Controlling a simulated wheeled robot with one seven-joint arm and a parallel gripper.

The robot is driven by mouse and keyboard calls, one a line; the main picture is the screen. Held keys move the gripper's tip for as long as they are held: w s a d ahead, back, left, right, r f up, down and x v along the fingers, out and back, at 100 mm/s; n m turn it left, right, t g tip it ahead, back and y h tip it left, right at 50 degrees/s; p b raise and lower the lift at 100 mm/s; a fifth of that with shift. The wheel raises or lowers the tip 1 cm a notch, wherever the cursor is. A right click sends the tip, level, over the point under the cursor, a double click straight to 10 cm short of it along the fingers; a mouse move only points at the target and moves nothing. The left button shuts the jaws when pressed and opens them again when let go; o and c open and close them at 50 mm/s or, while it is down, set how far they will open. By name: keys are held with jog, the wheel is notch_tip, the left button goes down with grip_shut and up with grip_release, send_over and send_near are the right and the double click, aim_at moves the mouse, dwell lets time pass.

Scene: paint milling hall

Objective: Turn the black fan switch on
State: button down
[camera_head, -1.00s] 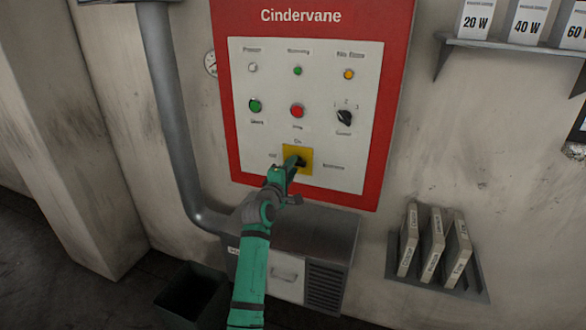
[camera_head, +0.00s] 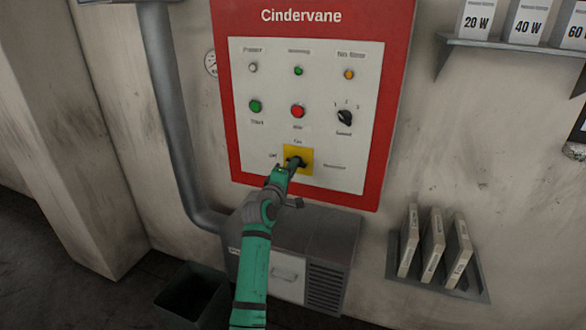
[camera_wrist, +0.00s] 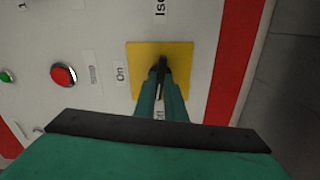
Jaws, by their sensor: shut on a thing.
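The black fan switch (camera_wrist: 161,68) is on a square yellow plate (camera_head: 304,154) low in the middle of the white panel. The wrist view shows its narrow black handle between the green fingers of my gripper (camera_wrist: 161,92), which are shut on it. My gripper also shows in the head view (camera_head: 292,166), reaching up to the plate from below. The labels "On" and "Off" lie beside the plate. In the wrist view the visible handle runs roughly up and down the picture. The fingers hide part of it, so its exact setting is unclear.
Above the plate are a red button (camera_head: 297,111), a green button (camera_head: 255,106) and a black selector knob (camera_head: 344,117). A grey box (camera_head: 330,238) stands below the panel, with a dark bin (camera_head: 192,294) to its left. A rack with boxes (camera_head: 433,242) is at right.

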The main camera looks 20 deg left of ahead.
jog(key=shift+f+m, duration=0.15)
jog(key=shift+m, duration=7.85)
jog(key=c, duration=1.8)
grip_release()
jog(key=shift+s, duration=0.1)
jog(key=shift+s, duration=0.1)
